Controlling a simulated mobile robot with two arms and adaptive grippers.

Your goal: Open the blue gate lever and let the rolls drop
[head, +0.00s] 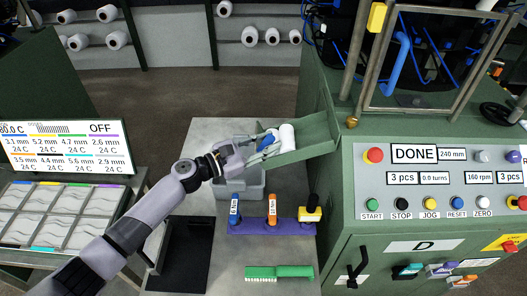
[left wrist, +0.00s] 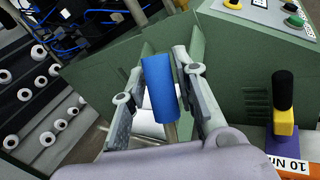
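The blue gate lever (head: 268,140) is at the lower end of the green chute (head: 312,134) on the machine's left side. White rolls (head: 287,135) lie in the chute just behind it. My left gripper (head: 255,150) is at the lever. In the left wrist view the blue lever handle (left wrist: 160,88) stands between the two spread fingers (left wrist: 158,105), close to the right finger, with a gap at the left one. A white roll (left wrist: 148,125) shows partly behind the handle. The grey bin (head: 228,197) sits below the chute's end, partly hidden by my gripper. My right gripper is not in view.
A purple rack (head: 262,226) with upright tools stands in front of the bin. A green brush (head: 280,272) and a black tray (head: 186,252) lie nearer. The control panel (head: 440,180) reads DONE at right. A screen (head: 65,146) stands at left.

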